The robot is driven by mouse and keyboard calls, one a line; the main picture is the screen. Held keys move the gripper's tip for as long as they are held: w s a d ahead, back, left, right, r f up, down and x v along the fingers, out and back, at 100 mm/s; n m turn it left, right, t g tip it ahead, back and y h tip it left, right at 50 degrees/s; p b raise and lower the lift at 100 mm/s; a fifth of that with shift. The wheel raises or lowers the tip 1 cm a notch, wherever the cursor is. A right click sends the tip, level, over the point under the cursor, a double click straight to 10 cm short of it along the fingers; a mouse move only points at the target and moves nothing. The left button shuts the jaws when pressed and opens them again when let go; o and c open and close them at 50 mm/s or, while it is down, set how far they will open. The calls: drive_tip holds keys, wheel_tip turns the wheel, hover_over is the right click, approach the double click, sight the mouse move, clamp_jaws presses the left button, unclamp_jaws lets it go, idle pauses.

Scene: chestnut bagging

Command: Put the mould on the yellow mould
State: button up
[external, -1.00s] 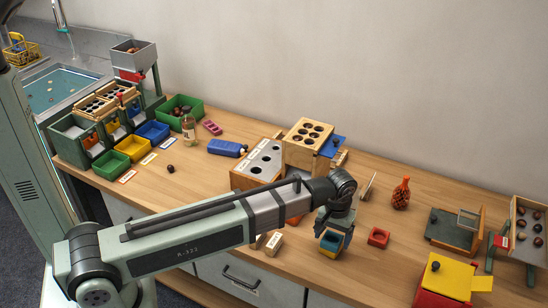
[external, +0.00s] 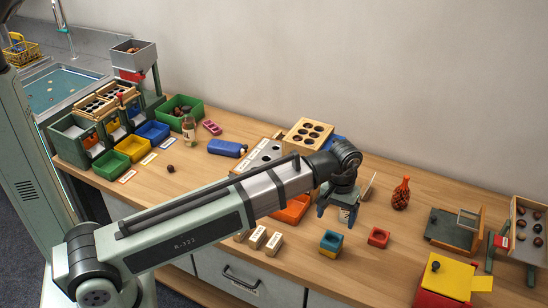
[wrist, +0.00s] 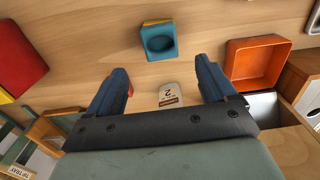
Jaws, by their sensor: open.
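A teal-blue mould (external: 332,238) with a round hollow sits on top of the yellow mould (external: 331,251) on the table, right of my arm. The yellow mould shows as a thin layer below it. In the wrist view the teal-blue mould (wrist: 160,40) lies beyond my fingertips, with a yellow edge (wrist: 157,22) showing at its far side. My gripper (external: 338,212) is open and empty, above the table behind the stack and apart from it. In the wrist view my gripper (wrist: 162,66) has its two fingers wide apart.
A small red mould (external: 378,236) stands right of the stack. An orange bin (external: 293,208) is left of my gripper. Several labelled wooden blocks (external: 257,237) stand near the front edge. A red bottle (external: 401,193) stands behind. A yellow-topped red box (external: 445,277) is at front right.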

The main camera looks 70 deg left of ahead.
drive_tip(key=shift+r, duration=1.7)
